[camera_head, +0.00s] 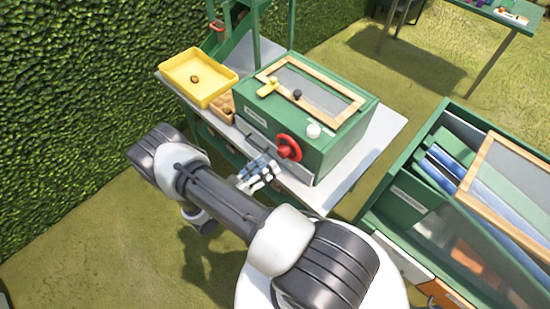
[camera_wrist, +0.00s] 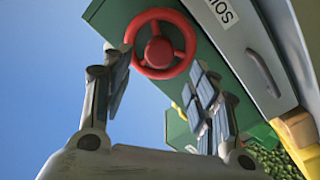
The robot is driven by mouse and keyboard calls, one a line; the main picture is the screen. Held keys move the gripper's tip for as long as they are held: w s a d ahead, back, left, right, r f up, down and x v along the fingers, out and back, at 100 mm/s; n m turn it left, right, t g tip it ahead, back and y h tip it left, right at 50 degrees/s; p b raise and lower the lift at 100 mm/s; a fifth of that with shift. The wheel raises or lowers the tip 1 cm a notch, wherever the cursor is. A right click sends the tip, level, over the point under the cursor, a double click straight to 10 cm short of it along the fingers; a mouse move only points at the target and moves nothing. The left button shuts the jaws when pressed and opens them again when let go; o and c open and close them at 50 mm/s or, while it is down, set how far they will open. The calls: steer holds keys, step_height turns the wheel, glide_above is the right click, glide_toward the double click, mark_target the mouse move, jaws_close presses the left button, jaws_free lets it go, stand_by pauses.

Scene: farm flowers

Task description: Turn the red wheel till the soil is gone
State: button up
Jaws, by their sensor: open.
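The red wheel (camera_head: 288,148) is on the front face of a green box (camera_head: 322,152) standing on a pale table. In the wrist view the red wheel (camera_wrist: 160,44) is upper centre, ahead of my gripper. My gripper (camera_head: 262,172) is just left of and below the wheel in the head view. In the wrist view my gripper (camera_wrist: 160,90) has its two fingers spread wide with nothing between them; the wheel is beyond the tips. I cannot tell whether a finger touches its rim. The box top has a wood-framed grey panel (camera_head: 318,92). No soil can be made out.
A yellow tray (camera_head: 180,77) with a brown lump stands left of the box, beside a small wooden tray (camera_head: 222,108). A white knob (camera_head: 313,131) sits near the wheel. A green bin (camera_head: 395,190) with panels stands at right. A hedge lies behind at left.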

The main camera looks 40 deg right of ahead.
steer(key=a, duration=0.5)
steer(key=shift+s+a, duration=0.2)
stand_by(0.6)
